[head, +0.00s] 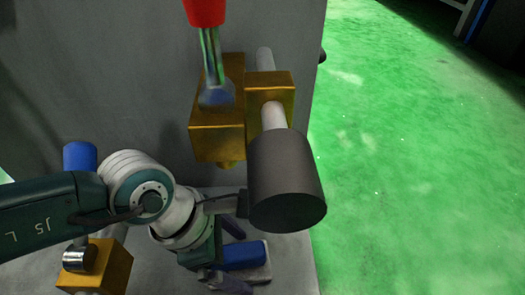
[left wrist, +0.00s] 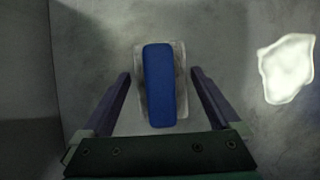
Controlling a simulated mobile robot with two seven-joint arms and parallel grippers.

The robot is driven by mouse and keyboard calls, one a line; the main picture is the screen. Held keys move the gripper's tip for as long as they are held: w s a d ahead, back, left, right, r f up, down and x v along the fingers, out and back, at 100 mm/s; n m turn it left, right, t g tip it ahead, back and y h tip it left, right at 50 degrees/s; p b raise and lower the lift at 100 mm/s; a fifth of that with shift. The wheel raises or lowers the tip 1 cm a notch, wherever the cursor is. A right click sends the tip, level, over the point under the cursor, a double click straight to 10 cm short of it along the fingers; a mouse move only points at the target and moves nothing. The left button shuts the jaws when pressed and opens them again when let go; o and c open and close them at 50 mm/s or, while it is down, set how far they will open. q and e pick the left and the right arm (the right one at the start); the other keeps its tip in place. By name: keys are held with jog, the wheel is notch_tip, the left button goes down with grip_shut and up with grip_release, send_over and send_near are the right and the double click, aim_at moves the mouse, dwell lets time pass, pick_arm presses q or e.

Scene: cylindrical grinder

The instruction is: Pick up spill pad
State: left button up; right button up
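What I take to be the spill pad is a blue oblong block on a pale grey base. It lies on the grey surface below my left gripper, and in the head view (head: 245,255) it is partly covered by the gripper. In the left wrist view the pad (left wrist: 160,88) lies lengthwise between the two fingers, with a gap on each side. My left gripper (head: 234,256) is open and points down at it; its fingertips also show in the left wrist view (left wrist: 160,74). My right gripper is not in view.
A dark grey cylinder (head: 285,185) on a pale rod, with brass-coloured blocks (head: 217,140), stands close beside my left wrist. A red-topped nozzle (head: 206,10) is above. Another brass block (head: 103,265) is at lower left. Green floor (head: 420,170) lies open at right.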

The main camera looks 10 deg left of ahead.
pick_arm(q)
jog(key=c, duration=1.1)
jog(key=shift+r, duration=0.15)
